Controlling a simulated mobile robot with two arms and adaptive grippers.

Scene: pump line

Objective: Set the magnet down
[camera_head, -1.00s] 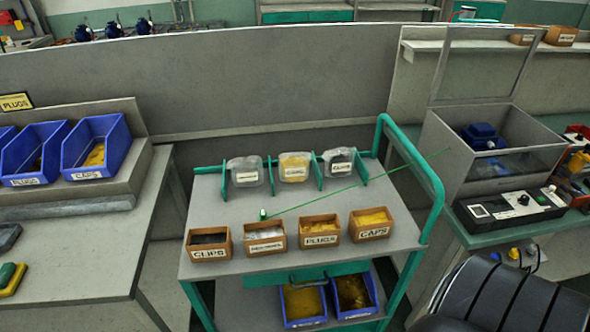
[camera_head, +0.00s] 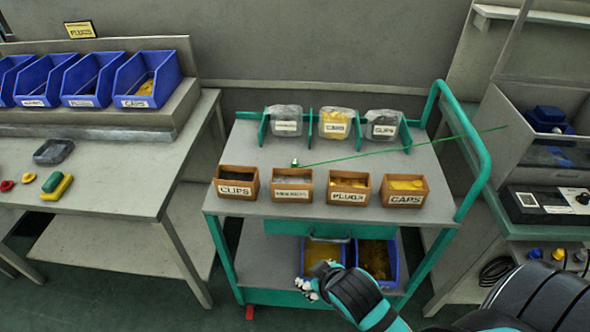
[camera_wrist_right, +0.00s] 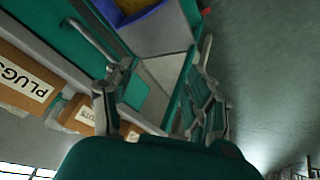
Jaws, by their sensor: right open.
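A small green piece (camera_head: 295,162) with a long thin green rod (camera_head: 400,145) shows over the cart top (camera_head: 225,150), behind the row of wooden boxes. I cannot tell for sure whether it is the magnet. My right gripper (camera_head: 312,283) is in front of the cart's lower shelf, near its blue bins. In the right wrist view its two fingers (camera_wrist_right: 153,85) are apart, and I see nothing held between them. My left gripper is in neither view.
Wooden boxes labelled clips (camera_head: 237,183), plugs (camera_head: 348,188) and caps (camera_head: 404,191) line the cart's front, with another between them. Clear tubs (camera_head: 336,124) stand behind. A table (camera_head: 120,190) with blue bins (camera_head: 147,80) is at left. A grey box (camera_head: 550,160) is at right.

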